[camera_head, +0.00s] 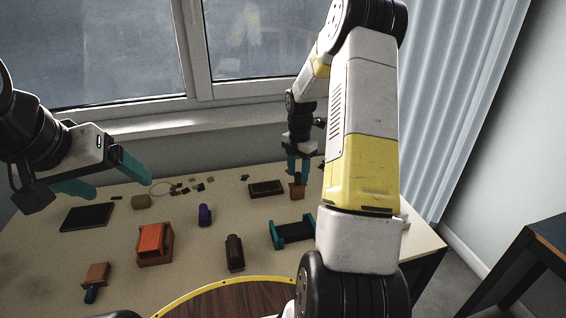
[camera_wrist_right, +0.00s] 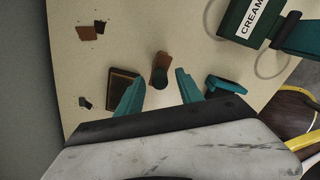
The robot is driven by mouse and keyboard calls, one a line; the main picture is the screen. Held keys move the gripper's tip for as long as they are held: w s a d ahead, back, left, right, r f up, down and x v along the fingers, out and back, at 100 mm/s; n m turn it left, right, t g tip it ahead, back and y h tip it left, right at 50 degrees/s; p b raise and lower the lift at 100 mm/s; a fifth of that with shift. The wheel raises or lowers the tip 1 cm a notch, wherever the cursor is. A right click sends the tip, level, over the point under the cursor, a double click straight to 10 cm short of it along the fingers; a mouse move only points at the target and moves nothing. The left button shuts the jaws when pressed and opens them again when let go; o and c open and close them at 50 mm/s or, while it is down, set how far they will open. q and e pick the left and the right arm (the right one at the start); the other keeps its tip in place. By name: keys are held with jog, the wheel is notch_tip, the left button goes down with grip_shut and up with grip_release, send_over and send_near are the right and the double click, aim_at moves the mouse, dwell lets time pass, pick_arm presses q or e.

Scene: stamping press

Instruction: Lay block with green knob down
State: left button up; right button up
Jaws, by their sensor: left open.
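A small brown block (camera_head: 297,191) stands on the table at the back right in the head view. In the right wrist view the brown block (camera_wrist_right: 160,62) shows with a dark green round knob (camera_wrist_right: 159,79) facing the camera. My right gripper (camera_head: 298,174) is right above it. In its wrist view the teal fingers (camera_wrist_right: 160,74) are apart, with the block between the tips and gaps on both sides. I cannot tell how deep the block sits between them. My left gripper (camera_head: 122,186) is open and empty above the table's left side.
A dark tray (camera_head: 267,188) lies just left of the block, a teal-and-black cradle (camera_head: 292,232) in front. An orange box (camera_head: 154,246), purple piece (camera_head: 205,214), dark brown piece (camera_head: 234,253) and blue-knobbed block (camera_head: 96,275) are spread leftward. A CREAM-labelled green box (camera_wrist_right: 248,20) shows in the wrist view.

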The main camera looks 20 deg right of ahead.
jog(key=shift+r, duration=0.1)
notch_tip(320, 180, up, 12)
jog(key=s+a+r+m+t, duration=0.3)
jog(key=s+a+r+m, duration=0.55)
jog(key=s+r, duration=0.2)
jog(key=s+a+r+m+t+y, duration=0.1)
jog(key=s+a+m, duration=0.2)
jog(key=s+m, duration=0.4)
jog(key=s+a+r+m+t+y, duration=0.1)
jog(key=s+a+m+t, duration=0.1)
jog(key=s+m, duration=0.5)
jog(key=shift+s+a+r, duration=0.3)
jog(key=shift+s+a, duration=0.2)
jog(key=shift+s, duration=0.55)
